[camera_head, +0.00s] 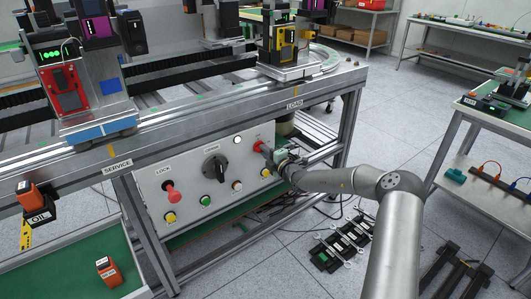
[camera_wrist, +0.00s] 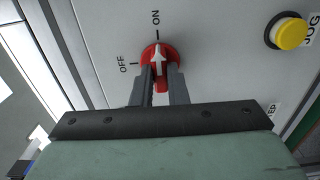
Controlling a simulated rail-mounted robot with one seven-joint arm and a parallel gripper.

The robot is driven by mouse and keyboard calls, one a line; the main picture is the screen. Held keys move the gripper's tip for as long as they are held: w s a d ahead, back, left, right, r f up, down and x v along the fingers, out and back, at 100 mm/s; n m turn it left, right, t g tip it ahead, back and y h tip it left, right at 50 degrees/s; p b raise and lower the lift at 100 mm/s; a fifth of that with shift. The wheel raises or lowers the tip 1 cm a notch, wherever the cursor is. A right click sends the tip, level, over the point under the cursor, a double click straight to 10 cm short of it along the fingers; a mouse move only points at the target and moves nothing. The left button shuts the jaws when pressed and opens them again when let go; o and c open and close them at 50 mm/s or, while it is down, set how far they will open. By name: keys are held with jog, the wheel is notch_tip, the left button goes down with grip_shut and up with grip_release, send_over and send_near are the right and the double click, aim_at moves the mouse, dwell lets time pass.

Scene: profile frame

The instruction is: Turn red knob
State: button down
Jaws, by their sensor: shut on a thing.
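The red knob (camera_wrist: 160,52) is a round dial with a white arrow on a grey panel. In the wrist view the arrow points up toward the ON mark; the OFF mark is to its left. My gripper (camera_wrist: 161,75) has its two fingers either side of the knob's grip, shut on it. In the head view the red knob (camera_head: 258,146) is at the panel's upper right, with my gripper (camera_head: 270,152) against it from the right. The fingers hide the lower part of the knob.
A yellow JOG button (camera_wrist: 290,33) is right of the knob in the wrist view. Wrenches and small boxes (camera_head: 345,242) lie on the floor below.

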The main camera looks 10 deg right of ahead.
jog(key=shift+n+b, duration=0.4)
jog(key=shift+n, duration=8.5)
jog(key=shift+d, duration=0.1)
jog(key=c, duration=1.4)
grip_release()
jog(key=shift+c, duration=0.2)
